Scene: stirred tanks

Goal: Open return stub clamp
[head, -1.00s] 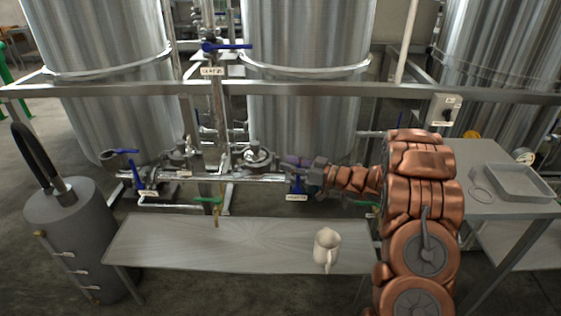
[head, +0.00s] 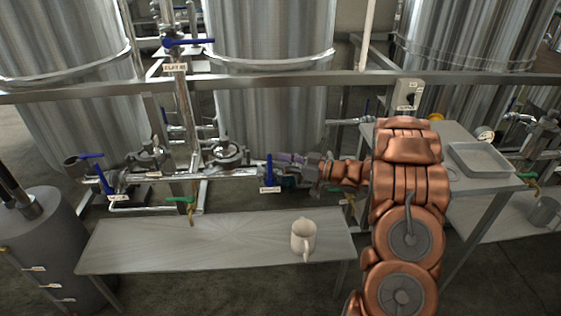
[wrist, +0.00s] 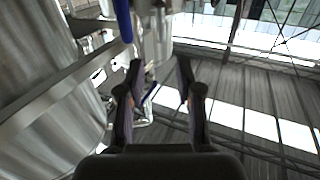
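A steel pipe run with clamped joints and blue valve handles crosses the middle of the head view. A blue-handled valve (head: 269,173) with a small white label is near its right end. My gripper (head: 292,162) is at that end, just right of this valve. It covers much of the fitting there, and I cannot make out the return stub clamp for certain. In the wrist view my gripper (wrist: 160,72) has two dark fingers standing apart, with nothing clearly between them. Pipe fittings (wrist: 152,25) and a blue handle (wrist: 123,20) show beyond the fingertips.
A long metal bench (head: 205,252) below the pipes carries a white jug (head: 303,238). A side table (head: 470,205) with a shallow tray (head: 482,159) stands at right. A grey cylinder (head: 50,240) stands at left. A horizontal rail (head: 290,83) runs before the tanks.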

